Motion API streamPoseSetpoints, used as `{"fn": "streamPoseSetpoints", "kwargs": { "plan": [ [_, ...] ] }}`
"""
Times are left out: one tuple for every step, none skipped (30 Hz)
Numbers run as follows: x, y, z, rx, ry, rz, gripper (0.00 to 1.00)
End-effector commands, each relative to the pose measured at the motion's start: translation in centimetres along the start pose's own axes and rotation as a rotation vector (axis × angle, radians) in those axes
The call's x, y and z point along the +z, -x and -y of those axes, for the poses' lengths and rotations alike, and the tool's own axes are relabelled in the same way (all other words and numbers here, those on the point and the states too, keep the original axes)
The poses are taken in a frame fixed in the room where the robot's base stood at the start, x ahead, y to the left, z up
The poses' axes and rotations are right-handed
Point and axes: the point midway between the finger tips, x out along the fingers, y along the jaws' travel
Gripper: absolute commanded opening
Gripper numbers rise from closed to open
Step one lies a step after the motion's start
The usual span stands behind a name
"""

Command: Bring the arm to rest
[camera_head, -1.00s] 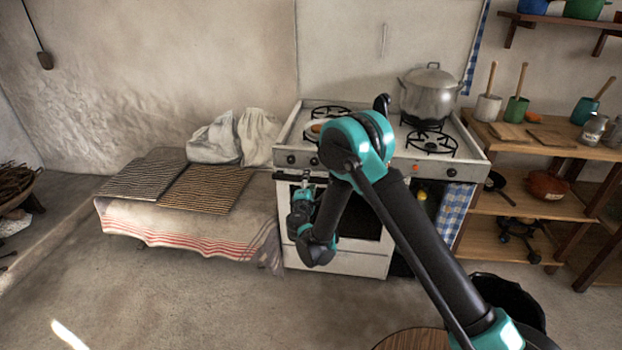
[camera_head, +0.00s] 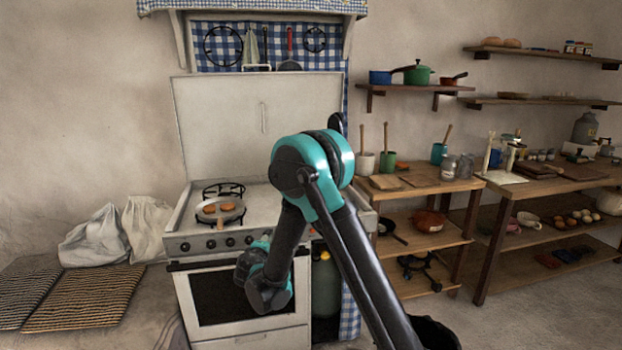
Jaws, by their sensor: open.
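My arm (camera_head: 345,245) rises from the lower right to a teal elbow (camera_head: 315,170) and folds back down in front of the stove. Its wrist (camera_head: 265,290) hangs low before the oven door. My gripper (camera_head: 266,240) is at the far end, pointing away from me, and is mostly hidden behind the wrist. It is open, and I see nothing held in it. It appears in front of the stove's front, but the gap cannot be judged.
The white stove (camera_head: 257,200) carries a pan (camera_head: 220,217) with brown patties. Wooden shelves (camera_head: 430,242) stand to the right. White sacks (camera_head: 93,238) and striped mats (camera_head: 85,300) lie on the left ledge. Floor (camera_head: 520,318) shows clear at lower right.

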Motion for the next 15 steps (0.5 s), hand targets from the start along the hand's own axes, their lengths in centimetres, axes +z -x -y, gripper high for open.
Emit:
{"fn": "streamPoseSetpoints", "kwargs": {
  "plan": [
    [2.9,0.0,-1.0,-0.032,-0.045,0.038,0.54],
    [4.5,0.1,-1.3,-0.053,-0.074,0.059,0.54],
    [6.5,0.3,-1.8,-0.081,-0.112,0.088,0.54],
    [8.0,0.5,-2.0,-0.102,-0.14,0.107,0.54],
    [9.6,0.8,-2.2,-0.122,-0.17,0.128,0.54],
    [11.6,1.2,-2.5,-0.149,-0.209,0.155,0.54],
    [13.0,1.6,-2.6,-0.168,-0.239,0.176,0.54],
    [14.4,2.0,-2.7,-0.188,-0.269,0.195,0.54],
    [16.3,2.6,-2.8,-0.213,-0.309,0.222,0.54],
    [17.7,3.1,-2.8,-0.233,-0.339,0.242,0.54],
    [19.0,3.7,-2.8,-0.251,-0.369,0.261,0.54],
    [20.7,4.5,-2.7,-0.276,-0.41,0.286,0.54],
    [22.0,5.2,-2.6,-0.294,-0.442,0.306,0.54],
    [23.2,5.9,-2.5,-0.312,-0.473,0.324,0.54],
    [24.7,6.9,-2.3,-0.336,-0.515,0.348,0.54]
  ]
}}
